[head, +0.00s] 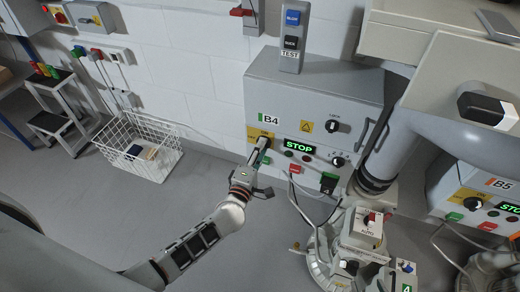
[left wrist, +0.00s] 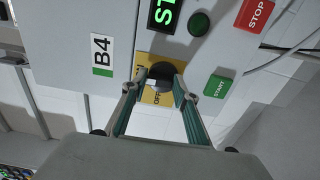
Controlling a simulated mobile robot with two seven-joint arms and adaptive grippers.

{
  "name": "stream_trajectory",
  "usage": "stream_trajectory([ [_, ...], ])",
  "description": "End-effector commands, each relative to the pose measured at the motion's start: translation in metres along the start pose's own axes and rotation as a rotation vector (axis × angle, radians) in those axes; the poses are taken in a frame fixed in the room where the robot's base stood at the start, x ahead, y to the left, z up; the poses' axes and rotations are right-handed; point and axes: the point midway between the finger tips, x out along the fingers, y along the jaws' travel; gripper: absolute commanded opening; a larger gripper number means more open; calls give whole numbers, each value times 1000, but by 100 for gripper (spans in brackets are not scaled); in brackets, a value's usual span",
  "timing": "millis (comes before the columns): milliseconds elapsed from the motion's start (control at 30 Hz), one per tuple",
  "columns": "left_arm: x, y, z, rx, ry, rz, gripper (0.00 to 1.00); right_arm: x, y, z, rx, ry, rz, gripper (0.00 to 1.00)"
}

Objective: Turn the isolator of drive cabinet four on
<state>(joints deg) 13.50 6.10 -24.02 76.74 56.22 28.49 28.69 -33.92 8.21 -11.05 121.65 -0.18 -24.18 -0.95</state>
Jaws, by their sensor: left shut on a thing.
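Drive cabinet four is the grey box marked B4 (head: 350,85); its B4 label (left wrist: 102,55) also shows in the left wrist view. Its isolator is a black knob (left wrist: 160,72) on a yellow plate (left wrist: 158,98) at the cabinet's left front. OFF is printed on the plate's lower part in the left wrist view. My left gripper (left wrist: 158,88) is closed on the knob, one finger on each side. In the head view my left gripper (head: 263,145) covers most of the knob. Exactly where the knob points is unclear. My right gripper is not in view.
Beside the isolator are a lit STOP display (head: 300,145), a green START button (left wrist: 217,88) and a red STOP button (head: 295,169). A blower unit (head: 365,225) stands below the cabinet. Cabinet B5 (head: 470,185) is at the right. A wire basket (head: 138,148) stands at the left wall.

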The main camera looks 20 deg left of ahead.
Motion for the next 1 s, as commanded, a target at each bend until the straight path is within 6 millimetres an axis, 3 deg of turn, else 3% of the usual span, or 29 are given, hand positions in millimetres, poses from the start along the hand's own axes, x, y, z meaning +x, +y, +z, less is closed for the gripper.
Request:
stream_trajectory([
  [533, 0, -1, 0, 24, -1, -1, 7, -2, -3, 8, -3, -15, -7, 40],
  [567, 0, -1, 0, 24, -1, -1, 37, -2, -3, 8, -4, -14, -7, 40],
  [600, 0, -1, 0, 24, -1, -1, 46, -2, -3, 8, -6, -13, -8, 40],
  [1000, -3, -1, 0, 22, 0, -1, 46, -1, -2, 0, -3, -1, -6, 40],
])
